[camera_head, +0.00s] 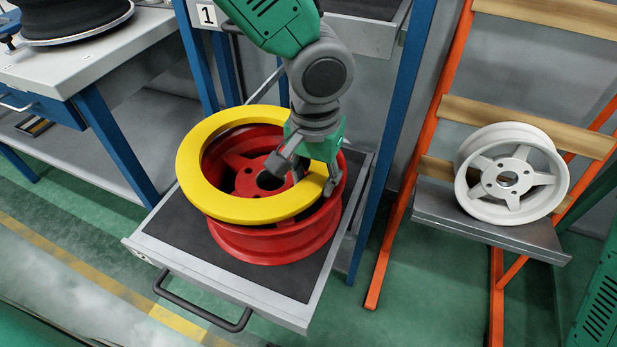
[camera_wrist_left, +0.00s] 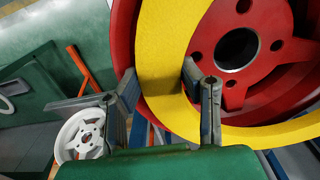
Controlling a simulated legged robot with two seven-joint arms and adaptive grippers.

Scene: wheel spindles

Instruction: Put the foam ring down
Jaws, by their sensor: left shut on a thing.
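The yellow foam ring (camera_head: 196,170) lies over the red wheel (camera_head: 270,240) in the head view, shifted a little to the left of the wheel's rim. My left gripper (camera_head: 308,178) is shut on the right side of the ring. In the left wrist view, the ring (camera_wrist_left: 162,50) passes between the two fingers (camera_wrist_left: 160,88), with the red wheel (camera_wrist_left: 290,80) behind it. I cannot tell whether the ring touches the wheel's rim. My right gripper is not in view.
The red wheel sits on a pulled-out drawer (camera_head: 175,235) with a dark mat. A white wheel (camera_head: 510,175) stands on an orange rack (camera_head: 385,235) at right. A bench (camera_head: 100,60) stands at left. Blue posts (camera_head: 400,120) flank the drawer.

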